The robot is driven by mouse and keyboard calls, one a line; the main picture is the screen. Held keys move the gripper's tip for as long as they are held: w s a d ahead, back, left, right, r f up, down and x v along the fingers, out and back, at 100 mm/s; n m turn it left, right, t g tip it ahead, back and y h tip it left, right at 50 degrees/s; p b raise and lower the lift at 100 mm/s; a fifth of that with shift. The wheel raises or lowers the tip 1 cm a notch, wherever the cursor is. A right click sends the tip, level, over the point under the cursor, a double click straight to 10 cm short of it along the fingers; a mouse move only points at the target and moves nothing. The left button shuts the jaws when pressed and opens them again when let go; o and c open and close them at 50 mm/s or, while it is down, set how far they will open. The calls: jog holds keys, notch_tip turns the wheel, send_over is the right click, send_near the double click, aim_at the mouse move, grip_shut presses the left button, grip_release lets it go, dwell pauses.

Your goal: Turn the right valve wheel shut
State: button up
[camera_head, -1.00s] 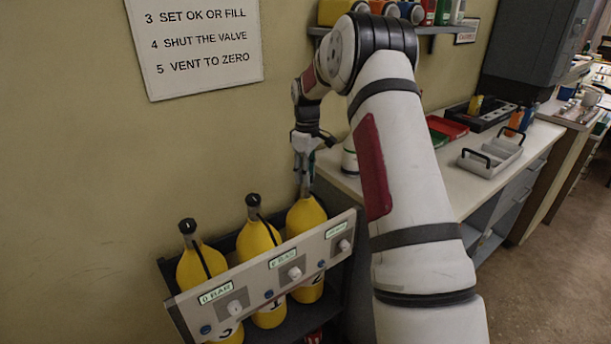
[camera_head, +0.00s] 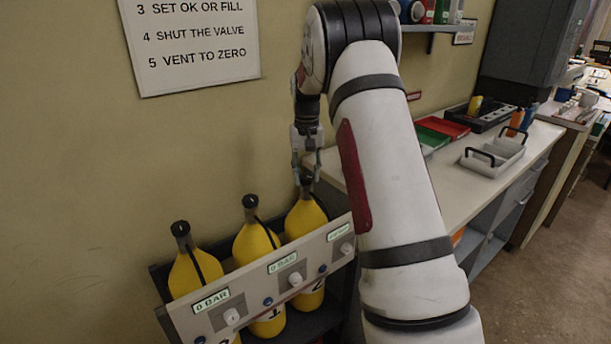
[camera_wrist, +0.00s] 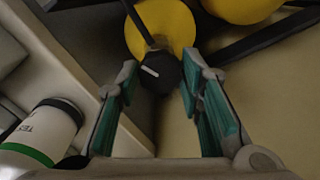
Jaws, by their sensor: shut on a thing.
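Three yellow cylinders with black valve wheels stand in a rack. The right valve wheel (camera_head: 305,180) tops the right cylinder (camera_head: 304,218). My gripper (camera_head: 307,172) points down at this wheel, with one finger on each side. In the wrist view the wheel (camera_wrist: 160,73) is a dark, many-sided knob with a short white mark, above its yellow cylinder (camera_wrist: 165,22). The green-padded fingers of my gripper (camera_wrist: 160,80) flank it and are shut on it. The fingers partly hide the wheel in the head view.
The left valve wheel (camera_head: 181,229) and middle valve wheel (camera_head: 250,202) stand close by. A sloped panel (camera_head: 255,277) with displays and white knobs runs in front. The wall is behind. A counter (camera_head: 455,165) with trays lies to the right; a white bottle (camera_wrist: 45,130) is near my gripper.

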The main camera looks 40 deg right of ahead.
aim_at(306, 176)
jog(key=m+b, duration=0.1)
jog(key=m, duration=0.4)
dwell(0.7)
jog(key=o, duration=1.2)
jog(key=shift+c, duration=0.2)
notch_tip(306, 176, up, 12)
